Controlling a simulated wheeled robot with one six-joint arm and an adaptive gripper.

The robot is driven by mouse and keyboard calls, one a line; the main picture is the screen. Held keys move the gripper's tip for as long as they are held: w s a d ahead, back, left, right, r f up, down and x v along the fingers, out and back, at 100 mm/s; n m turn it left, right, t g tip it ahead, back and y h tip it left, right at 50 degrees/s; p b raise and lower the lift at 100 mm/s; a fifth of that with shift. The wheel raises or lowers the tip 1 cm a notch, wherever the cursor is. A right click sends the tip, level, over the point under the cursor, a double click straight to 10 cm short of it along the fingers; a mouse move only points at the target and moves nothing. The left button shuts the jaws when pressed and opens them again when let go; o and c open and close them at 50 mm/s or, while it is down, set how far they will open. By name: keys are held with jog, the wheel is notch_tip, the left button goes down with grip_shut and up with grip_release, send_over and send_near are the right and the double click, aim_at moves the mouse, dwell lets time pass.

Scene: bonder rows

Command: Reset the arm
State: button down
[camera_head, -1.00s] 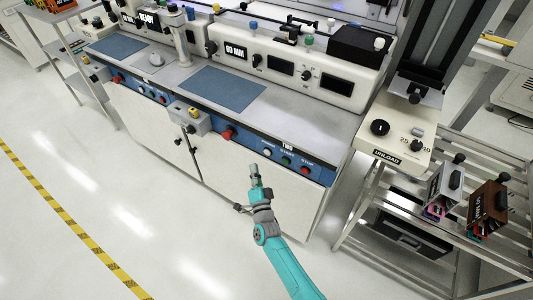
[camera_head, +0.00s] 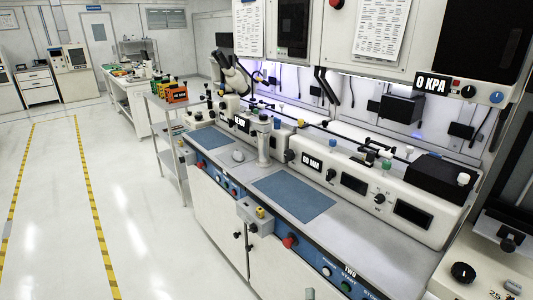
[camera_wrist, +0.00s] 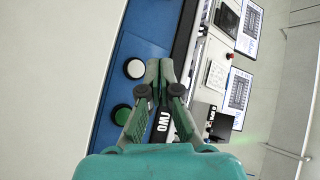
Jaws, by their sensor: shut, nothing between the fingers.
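My gripper (camera_wrist: 158,70) shows in the wrist view with its green fingers shut and nothing between them. It is in front of the blue control panel (camera_wrist: 117,75) of the bench, beside a white button (camera_wrist: 134,68) and a green button (camera_wrist: 121,114). The distance to the panel cannot be told. In the head view my arm is almost wholly out of frame; only a small grey tip shows at the bottom edge.
The bonder bench (camera_head: 245,187) runs along the right side with blue mats (camera_head: 293,196) on top. A metal shelf cart (camera_head: 168,125) stands at its far end. Open floor (camera_head: 60,220) with yellow-black striped lines lies to the left. A unit (camera_head: 470,270) stands at the lower right.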

jog(key=s+d+n+g+y, duration=0.25)
jog(key=s+n, duration=0.45)
jog(key=s, duration=2.2)
jog(key=s+r+n+g, duration=0.1)
jog(key=s+r+n, duration=0.2)
jog(key=s+r, duration=0.5)
jog(key=s+a+r+n+g, duration=0.1)
jog(key=s+r+n+g, duration=0.1)
jog(key=s+r, duration=0.5)
jog(key=s+n, duration=0.1)
jog(key=s, duration=0.5)
jog(key=shift+r+y, duration=0.35)
jog(key=shift+r, duration=0.05)
jog(key=shift+a, duration=0.1)
